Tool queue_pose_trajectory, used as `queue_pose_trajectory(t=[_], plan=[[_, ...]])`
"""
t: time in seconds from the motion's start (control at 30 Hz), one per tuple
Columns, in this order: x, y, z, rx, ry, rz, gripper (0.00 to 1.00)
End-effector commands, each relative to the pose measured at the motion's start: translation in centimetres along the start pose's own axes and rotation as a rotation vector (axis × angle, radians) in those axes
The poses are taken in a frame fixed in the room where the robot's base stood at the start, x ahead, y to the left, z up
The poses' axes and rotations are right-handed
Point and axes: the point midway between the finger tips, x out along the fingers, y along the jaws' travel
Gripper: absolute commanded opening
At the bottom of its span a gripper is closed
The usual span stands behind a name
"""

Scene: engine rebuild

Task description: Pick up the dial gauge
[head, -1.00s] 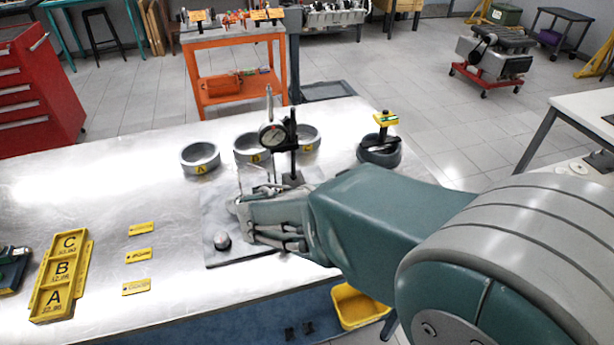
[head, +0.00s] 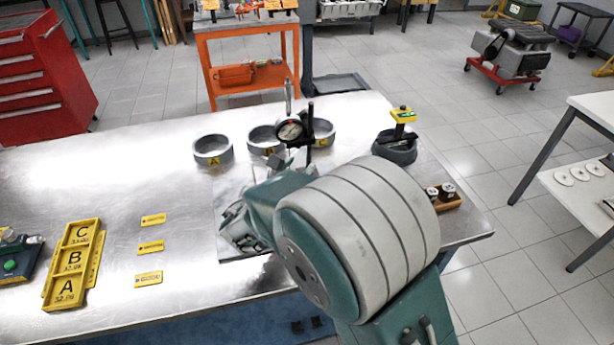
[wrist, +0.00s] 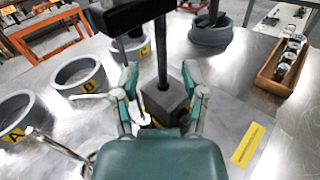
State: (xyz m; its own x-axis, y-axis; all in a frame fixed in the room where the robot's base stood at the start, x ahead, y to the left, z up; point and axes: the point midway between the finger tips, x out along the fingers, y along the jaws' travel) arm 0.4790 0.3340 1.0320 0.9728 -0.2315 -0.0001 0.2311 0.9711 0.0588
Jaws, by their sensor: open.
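The dial gauge (head: 290,130) has a round white face and a stem standing up. It is mounted beside a dark upright post (head: 310,125) on the bench, in front of the rings. My gripper (wrist: 161,98) is open. Its two fingers are spread to either side of the block's area, with nothing clearly held. A dark part crosses the top of the wrist view; I cannot tell whether it belongs to the gauge. In the head view my arm hides most of the gripper.
A dark round holder (head: 394,150) stands at right, near a wooden tray (head: 447,203). A yellow labelled tray (head: 72,265) lies left.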

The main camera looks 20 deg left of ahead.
Motion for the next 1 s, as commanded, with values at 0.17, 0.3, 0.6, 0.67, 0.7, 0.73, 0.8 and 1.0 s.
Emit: queue_pose_trajectory(t=[0.17,0.3,0.6,0.67,0.7,0.73,0.8,1.0], plan=[[2.7,-0.2,-0.1,0.001,0.000,-0.005,0.57],[4.6,-0.2,0.0,0.003,0.001,-0.003,0.57],[4.8,0.0,-0.1,0.001,0.001,-0.002,0.30],[4.7,0.0,-0.1,0.001,0.001,-0.001,0.04],[4.7,0.0,-0.1,0.001,0.001,-0.001,0.00],[4.7,0.0,-0.1,0.001,0.001,-0.001,0.00],[4.7,0.0,-0.1,0.001,0.001,-0.001,0.00],[4.8,0.1,0.2,0.005,-0.004,-0.001,0.00]])
